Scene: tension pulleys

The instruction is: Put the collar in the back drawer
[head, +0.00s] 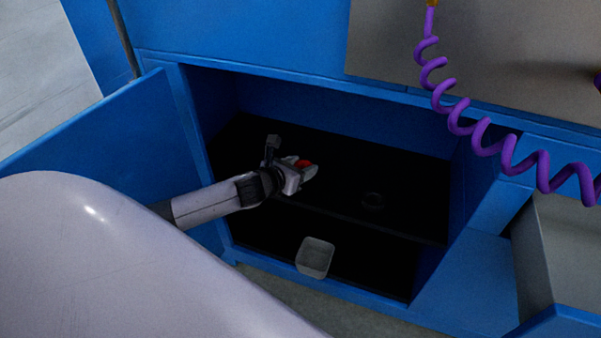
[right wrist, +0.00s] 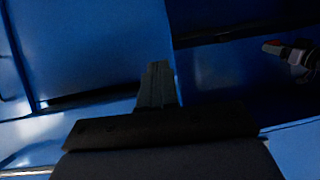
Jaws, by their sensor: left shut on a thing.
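My left gripper (head: 309,171) reaches into the open blue cabinet, above its dark shelf. It is shut on a small red thing (head: 303,163), mostly hidden by the fingers; I cannot tell whether this is the collar. A dark ring (head: 373,201) lies on the shelf to the right of the gripper, apart from it. A pulled-out drawer with grey sides (head: 572,248) stands at the right edge; I cannot tell whether it is the back drawer. In the right wrist view, my right gripper (right wrist: 156,66) shows its fingers together, with nothing visible between them. The left gripper also shows there (right wrist: 270,47).
The blue cabinet door (head: 100,130) stands open on the left. A grey, open-topped bin (head: 315,258) sits low at the cabinet's front, below the shelf (head: 410,222). A purple coiled hose (head: 480,135) hangs across the upper right. The shelf right of the ring looks clear.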

